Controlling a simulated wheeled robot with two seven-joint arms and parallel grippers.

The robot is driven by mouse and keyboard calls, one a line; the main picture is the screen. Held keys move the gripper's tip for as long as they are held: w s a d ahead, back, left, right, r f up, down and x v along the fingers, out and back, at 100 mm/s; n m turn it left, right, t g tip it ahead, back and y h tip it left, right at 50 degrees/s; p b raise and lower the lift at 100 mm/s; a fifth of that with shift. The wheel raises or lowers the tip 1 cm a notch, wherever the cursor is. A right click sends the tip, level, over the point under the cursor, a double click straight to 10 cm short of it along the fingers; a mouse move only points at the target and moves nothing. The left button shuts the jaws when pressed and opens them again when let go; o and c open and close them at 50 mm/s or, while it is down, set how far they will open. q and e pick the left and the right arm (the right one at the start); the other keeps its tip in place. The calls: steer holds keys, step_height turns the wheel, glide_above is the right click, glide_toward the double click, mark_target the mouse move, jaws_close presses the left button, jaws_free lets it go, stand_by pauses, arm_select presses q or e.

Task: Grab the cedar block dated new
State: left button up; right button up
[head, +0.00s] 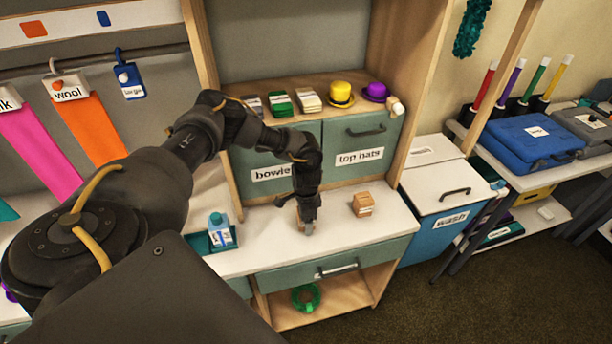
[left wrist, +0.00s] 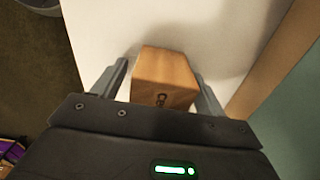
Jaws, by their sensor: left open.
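My left gripper (head: 306,227) points down over the white counter in the head view. In the left wrist view its open fingers (left wrist: 160,72) stand on either side of a wooden block (left wrist: 165,75) with dark lettering, only partly readable. In the head view that block is mostly hidden behind the gripper. A second wooden block (head: 362,205) with a pale label stands on the counter to the right, apart from the gripper. Its label is too small to read. No date can be read on either block. My right gripper is not in view.
A teal tray (head: 206,246) with a labelled blue bottle (head: 219,230) is on the counter to the left. Drawers labelled "bowle…" (head: 271,172) and "top hats" (head: 360,156) stand behind. A blue "wash" bin (head: 425,230) is at the right. The counter's front is clear.

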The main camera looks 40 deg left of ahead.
arm_select(q)
steer(key=c, duration=1.1)
